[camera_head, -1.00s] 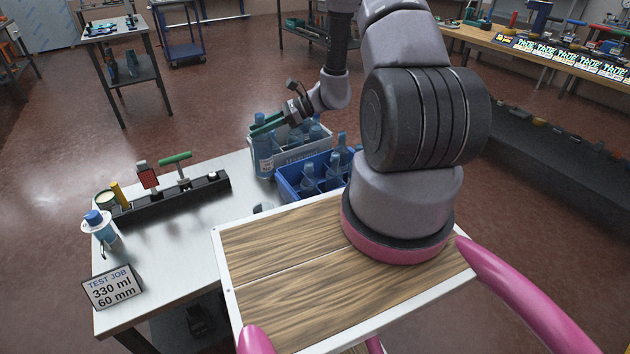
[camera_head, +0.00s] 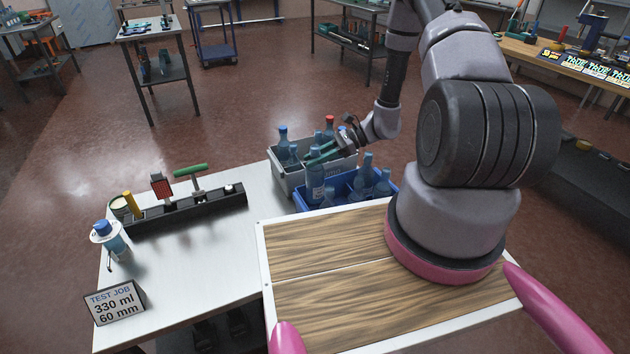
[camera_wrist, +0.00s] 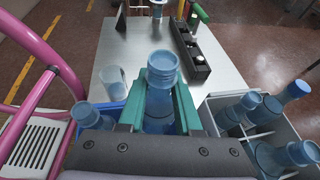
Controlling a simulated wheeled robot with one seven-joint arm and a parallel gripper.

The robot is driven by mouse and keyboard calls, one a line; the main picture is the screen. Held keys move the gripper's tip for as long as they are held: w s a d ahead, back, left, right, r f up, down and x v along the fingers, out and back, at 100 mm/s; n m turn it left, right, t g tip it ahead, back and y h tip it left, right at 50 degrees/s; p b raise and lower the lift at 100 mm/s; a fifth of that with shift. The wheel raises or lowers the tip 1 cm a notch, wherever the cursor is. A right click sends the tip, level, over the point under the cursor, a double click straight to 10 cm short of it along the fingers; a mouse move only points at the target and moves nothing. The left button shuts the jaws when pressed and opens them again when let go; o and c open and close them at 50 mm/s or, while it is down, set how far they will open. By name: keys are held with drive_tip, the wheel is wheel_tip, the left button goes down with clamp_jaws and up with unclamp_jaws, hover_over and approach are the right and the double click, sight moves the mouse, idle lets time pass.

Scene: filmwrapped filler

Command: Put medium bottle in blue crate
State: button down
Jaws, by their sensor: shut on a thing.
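My gripper (camera_head: 320,157) is shut on a blue translucent bottle (camera_head: 315,184).
The grey crate (camera_head: 289,181) behind holds several bottles, one red-capped (camera_head: 329,125). The white tabletop's middle is clear.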

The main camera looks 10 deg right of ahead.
sight(314, 179)
drive_tip(key=shift+f, duration=3.75)
drive_tip(key=c, duration=0.6)
unclamp_jaws()
drive_tip(key=shift+f, duration=0.15)
